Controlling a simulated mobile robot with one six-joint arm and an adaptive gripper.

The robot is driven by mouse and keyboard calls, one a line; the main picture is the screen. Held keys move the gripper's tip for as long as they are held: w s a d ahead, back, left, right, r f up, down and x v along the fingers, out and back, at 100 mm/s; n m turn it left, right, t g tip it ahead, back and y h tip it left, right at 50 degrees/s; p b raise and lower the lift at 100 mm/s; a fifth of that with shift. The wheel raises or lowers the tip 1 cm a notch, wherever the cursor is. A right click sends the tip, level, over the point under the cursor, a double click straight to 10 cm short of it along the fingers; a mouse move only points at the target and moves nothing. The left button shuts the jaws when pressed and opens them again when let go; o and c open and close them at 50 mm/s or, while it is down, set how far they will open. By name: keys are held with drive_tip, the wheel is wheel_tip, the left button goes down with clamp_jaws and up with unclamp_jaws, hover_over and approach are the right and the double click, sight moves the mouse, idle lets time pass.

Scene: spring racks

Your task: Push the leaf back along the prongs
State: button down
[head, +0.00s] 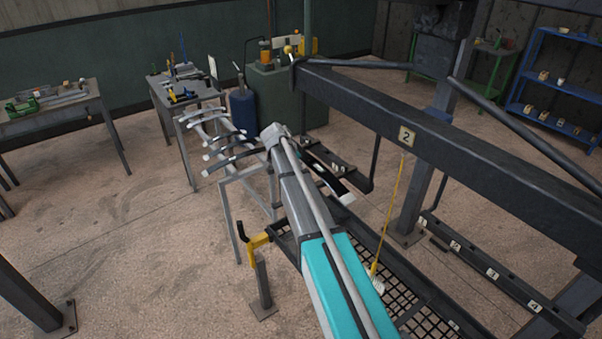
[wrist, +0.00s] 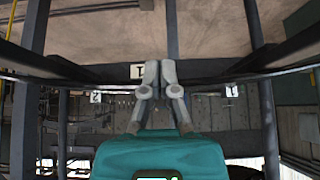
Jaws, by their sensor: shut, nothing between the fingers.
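In the head view, several curved leaves lie across the prongs of a grey rack. A dark leaf (head: 233,161) shows left of my arm. A dark curved piece (head: 330,180) shows right of it; I cannot tell if they are one leaf, as my arm hides the middle. In the wrist view, my gripper (wrist: 160,66) is shut and empty, its fingertips together. A long dark bar (wrist: 245,78), which looks like a leaf, crosses behind the fingers. I cannot tell whether they touch it. In the head view, my arm hides the gripper.
A black mesh tray (head: 412,318) lies below my arm, beside a yellow-handled broom (head: 388,220). Workbenches (head: 88,103) stand at the left. The floor at lower left is mostly clear.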

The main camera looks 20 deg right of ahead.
sight(310, 159)
drive_tip(key=shift+w+d, duration=0.2)
drive_tip(key=shift+d, duration=0.4)
drive_tip(key=shift+w+d, duration=0.2)
drive_tip(key=shift+d, duration=0.5)
drive_tip(key=shift+w+d, duration=0.25)
drive_tip(key=shift+d, duration=0.4)
drive_tip(key=shift+d, duration=0.1)
drive_tip(key=s+a, duration=0.2)
drive_tip(key=a, duration=0.3)
drive_tip(key=shift+a, duration=0.4)
idle(0.4)
